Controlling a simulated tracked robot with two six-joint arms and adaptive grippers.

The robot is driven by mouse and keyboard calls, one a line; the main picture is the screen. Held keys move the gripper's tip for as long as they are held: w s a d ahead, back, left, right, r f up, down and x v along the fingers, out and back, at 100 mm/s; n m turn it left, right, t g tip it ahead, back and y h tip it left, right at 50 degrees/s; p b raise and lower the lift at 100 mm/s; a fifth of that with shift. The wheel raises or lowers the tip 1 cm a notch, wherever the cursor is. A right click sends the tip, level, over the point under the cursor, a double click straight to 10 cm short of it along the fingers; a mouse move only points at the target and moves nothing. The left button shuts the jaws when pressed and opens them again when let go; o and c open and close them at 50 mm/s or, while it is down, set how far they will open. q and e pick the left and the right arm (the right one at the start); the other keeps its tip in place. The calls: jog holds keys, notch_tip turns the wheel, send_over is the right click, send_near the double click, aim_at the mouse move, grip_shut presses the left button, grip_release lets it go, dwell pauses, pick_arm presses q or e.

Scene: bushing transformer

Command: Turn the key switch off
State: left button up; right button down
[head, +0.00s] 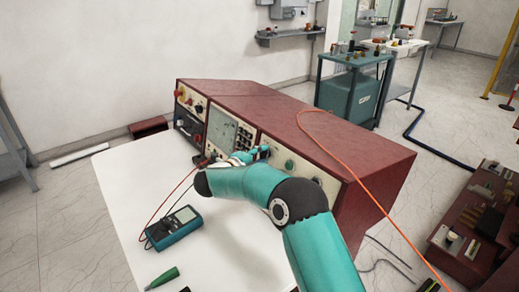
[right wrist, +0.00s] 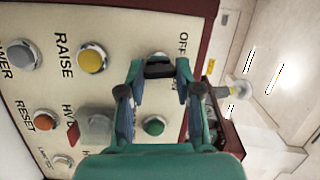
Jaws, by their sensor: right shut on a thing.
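The key switch (right wrist: 155,56) sits on the cream front panel beside the "OFF" lettering in the right wrist view. Only part of its metal rim shows; the fingers hide the rest. My right gripper (right wrist: 159,70) is shut on it, with a dark piece between the fingertips. In the head view my right gripper (head: 246,156) is against the front of the red console (head: 350,150), and my teal arm hides part of the panel. How far the key is turned cannot be told. My left gripper is not in view.
Close to the gripper are a yellow RAISE button (right wrist: 91,59), a green button (right wrist: 154,126) and an orange RESET button (right wrist: 44,121). A multimeter (head: 173,228) with leads and a green-handled tool (head: 163,278) lie on the white table (head: 120,210). An orange cable (head: 345,150) crosses the console.

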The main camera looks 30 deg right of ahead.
jog(key=n+p, duration=0.2)
jog(key=n+y+p, duration=0.1)
jog(key=p, duration=0.2)
jog(key=n+p, duration=0.2)
jog(key=p, duration=0.1)
jog(key=shift+r+n+g, duration=0.25)
jog(key=shift+n+g, duration=0.05)
jog(key=shift+f+n+y+p, duration=0.25)
jog(key=shift+n+y+p, duration=0.15)
jog(key=shift+n+p, duration=0.4)
jog(key=shift+f, duration=0.1)
jog(key=c, duration=0.8)
grip_release()
jog(key=shift+w+d, duration=0.1)
jog(key=shift+w, duration=0.05)
jog(key=v, duration=1.2)
jog(key=shift+w, duration=0.15)
